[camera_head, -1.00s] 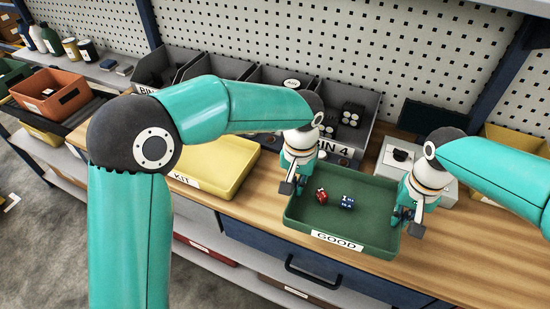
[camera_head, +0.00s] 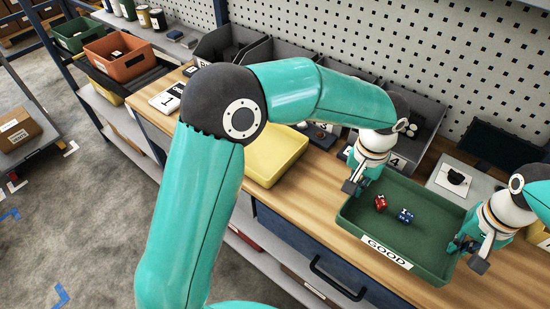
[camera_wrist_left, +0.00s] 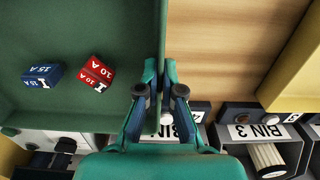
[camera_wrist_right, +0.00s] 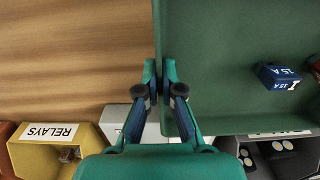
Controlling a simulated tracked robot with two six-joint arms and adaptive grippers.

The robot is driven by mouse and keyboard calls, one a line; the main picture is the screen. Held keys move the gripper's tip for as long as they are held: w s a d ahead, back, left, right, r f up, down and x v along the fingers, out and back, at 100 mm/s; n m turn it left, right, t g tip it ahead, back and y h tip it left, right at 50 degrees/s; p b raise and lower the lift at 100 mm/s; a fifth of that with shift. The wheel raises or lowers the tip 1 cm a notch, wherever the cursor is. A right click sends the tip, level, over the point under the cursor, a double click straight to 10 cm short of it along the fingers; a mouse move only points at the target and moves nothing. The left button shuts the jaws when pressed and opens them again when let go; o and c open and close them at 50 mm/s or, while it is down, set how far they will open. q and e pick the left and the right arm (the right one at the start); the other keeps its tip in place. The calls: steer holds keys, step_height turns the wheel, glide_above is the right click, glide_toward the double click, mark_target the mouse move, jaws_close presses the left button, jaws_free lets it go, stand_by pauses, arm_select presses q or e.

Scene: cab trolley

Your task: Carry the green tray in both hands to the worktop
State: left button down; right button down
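The green tray (camera_head: 430,207), labelled GOOD on its front, is over the wooden bench top near its front edge. I cannot tell whether it touches the wood. Inside lie a red block (camera_head: 381,203) marked 10 A and a blue block (camera_head: 405,216) marked 15 A. My left gripper (camera_head: 356,185) is shut on the tray's left wall. The left wrist view shows its fingers (camera_wrist_left: 166,78) on both sides of the wall. My right gripper (camera_head: 468,250) is shut on the right wall, with its fingers (camera_wrist_right: 165,78) pinching it in the right wrist view.
A yellow tray (camera_head: 275,155) stands to the left on the bench. Dark bins line the back, with BIN 3 (camera_wrist_left: 262,130) in the left wrist view. A pale grey box (camera_head: 455,185) is behind the tray. A trolley with a cardboard box (camera_head: 18,135) stands far left across open floor.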

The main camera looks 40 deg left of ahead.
mark_target(353, 198)
arm_select(q)
steer(key=shift+f, duration=0.2)
arm_select(e)
steer(key=shift+d+f, duration=0.1)
steer(key=shift+f, duration=0.1)
